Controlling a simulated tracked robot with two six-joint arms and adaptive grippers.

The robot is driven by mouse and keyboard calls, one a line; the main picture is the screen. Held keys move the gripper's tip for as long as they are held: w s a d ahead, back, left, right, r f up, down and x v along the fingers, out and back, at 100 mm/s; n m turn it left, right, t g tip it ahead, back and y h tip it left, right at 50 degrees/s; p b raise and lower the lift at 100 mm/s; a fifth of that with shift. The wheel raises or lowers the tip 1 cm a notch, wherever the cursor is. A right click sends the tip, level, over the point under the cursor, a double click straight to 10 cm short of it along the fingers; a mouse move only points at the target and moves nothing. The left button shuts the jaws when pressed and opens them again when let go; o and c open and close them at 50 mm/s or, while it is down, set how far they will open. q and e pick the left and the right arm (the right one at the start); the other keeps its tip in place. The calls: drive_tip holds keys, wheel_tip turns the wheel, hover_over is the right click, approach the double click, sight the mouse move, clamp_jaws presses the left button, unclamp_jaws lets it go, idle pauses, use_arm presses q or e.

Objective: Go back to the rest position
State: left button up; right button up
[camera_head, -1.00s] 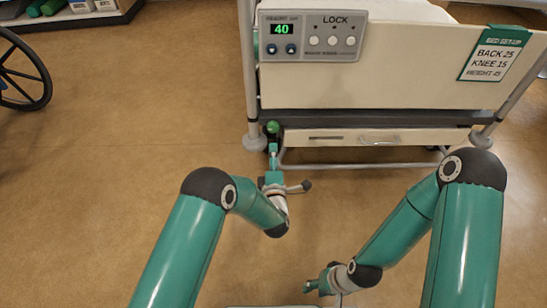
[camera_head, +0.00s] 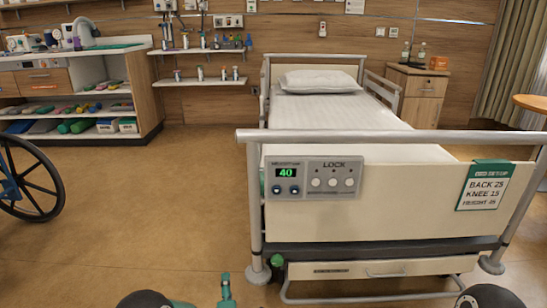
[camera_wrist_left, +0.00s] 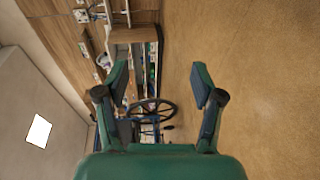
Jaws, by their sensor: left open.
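My left gripper (camera_head: 226,288) shows at the bottom edge of the head view, left of the bed's near left leg. Only a small green part of it is in view there. In the left wrist view its two fingers (camera_wrist_left: 160,80) stand wide apart with nothing between them. The dark elbow joints of both my arms show at the bottom edge of the head view. My right gripper is out of view, below the frame.
The bed's footboard (camera_head: 400,207), with its control panel (camera_head: 313,178) and settings card (camera_head: 484,186), stands close ahead. A wheelchair (camera_head: 45,190) is at the left and also shows sideways in the wrist view (camera_wrist_left: 152,110). Floor (camera_head: 160,200) between them is clear.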

use_arm(q)
drive_tip(key=s+a+f+m+g+h+p, duration=0.1)
drive_tip(key=s+a+f+m+g+h, duration=0.2)
drive_tip(key=s, duration=0.5)
drive_tip(key=s+a+f+m+g+h+p, duration=0.1)
drive_tip(key=s+a+f+m+g, duration=0.15)
drive_tip(key=s+m+g, duration=0.4)
drive_tip(key=s+d+f+m+g+h, duration=0.1)
drive_tip(key=s+d+f+m+g, duration=0.2)
drive_tip(key=s, duration=0.7)
drive_tip(key=s+d+f+m+g+h, duration=0.1)
drive_tip(key=s+d+m+g+h, duration=0.2)
drive_tip(key=s, duration=0.8)
wheel_tip(320, 180, up, 39)
drive_tip(key=m+y+p, duration=0.1)
drive_tip(key=m+p, duration=0.1)
drive_tip(key=p, duration=3.6)
drive_tip(key=shift+d+f, duration=0.2)
drive_tip(key=shift+d, duration=0.25)
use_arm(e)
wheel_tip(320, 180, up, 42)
